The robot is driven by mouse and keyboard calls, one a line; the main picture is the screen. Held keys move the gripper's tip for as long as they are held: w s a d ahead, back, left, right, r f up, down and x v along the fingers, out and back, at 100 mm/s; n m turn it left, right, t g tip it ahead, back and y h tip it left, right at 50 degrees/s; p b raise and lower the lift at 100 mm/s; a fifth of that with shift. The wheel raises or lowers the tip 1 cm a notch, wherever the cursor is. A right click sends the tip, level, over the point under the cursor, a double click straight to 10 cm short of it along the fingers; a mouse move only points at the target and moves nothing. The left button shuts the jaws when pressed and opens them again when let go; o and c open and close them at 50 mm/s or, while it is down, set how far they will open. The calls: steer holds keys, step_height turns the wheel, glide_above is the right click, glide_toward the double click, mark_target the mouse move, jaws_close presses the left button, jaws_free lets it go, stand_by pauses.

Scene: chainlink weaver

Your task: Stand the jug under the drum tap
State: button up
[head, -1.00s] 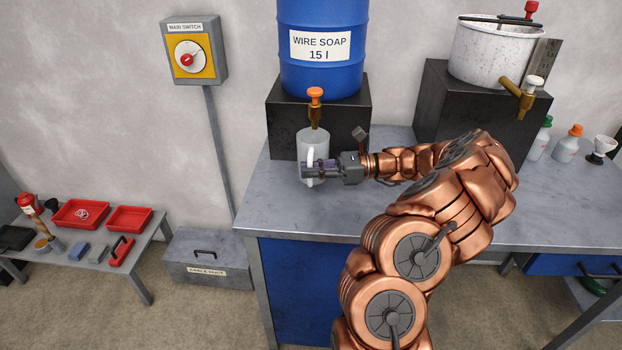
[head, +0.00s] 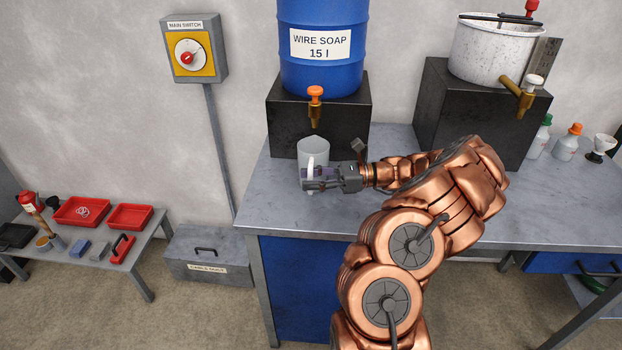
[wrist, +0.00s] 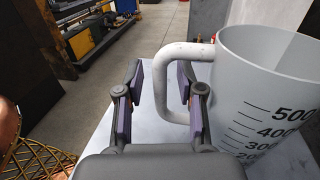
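The pale grey jug (head: 315,149) stands upright on the bench, just below and in front of the spout of the drum tap (head: 315,106). Whether its mouth is exactly under the spout is hard to tell. The tap has an orange knob and sits low on the blue drum (head: 322,75). My gripper (head: 318,180) is at the jug's handle. In the wrist view, my gripper (wrist: 160,88) is open, with the handle (wrist: 160,75) between its purple pads and gaps on both sides. The jug (wrist: 265,85) has volume marks and looks empty.
The drum rests on a black block (head: 345,120) at the back of the bench (head: 285,205). A white pot (head: 492,50) with its own tap stands on another block at right. Bottles (head: 567,145) stand further right. Bench to the left of the jug is clear.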

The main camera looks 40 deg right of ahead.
steer(key=shift+r, duration=0.1)
steer(key=shift+s+d, duration=0.1)
steer(key=shift+d, duration=0.15)
steer(key=p+v, duration=0.2)
steer(key=v, duration=0.7)
steer(key=shift+s+d, duration=0.2)
steer(key=shift+d, duration=0.05)
steer(key=shift+d+r+p, duration=0.15)
steer(key=shift+d+p, duration=0.05)
steer(key=shift+p, duration=0.35)
steer(key=shift+s+d+p, duration=0.25)
steer(key=shift+d+p, duration=0.15)
steer(key=shift+p, duration=0.05)
steer(key=shift+s+d, duration=0.1)
steer(key=shift+d, duration=0.05)
steer(key=shift+s+d+p, duration=0.1)
steer(key=shift+s+p, duration=0.05)
steer(key=shift+p, duration=0.25)
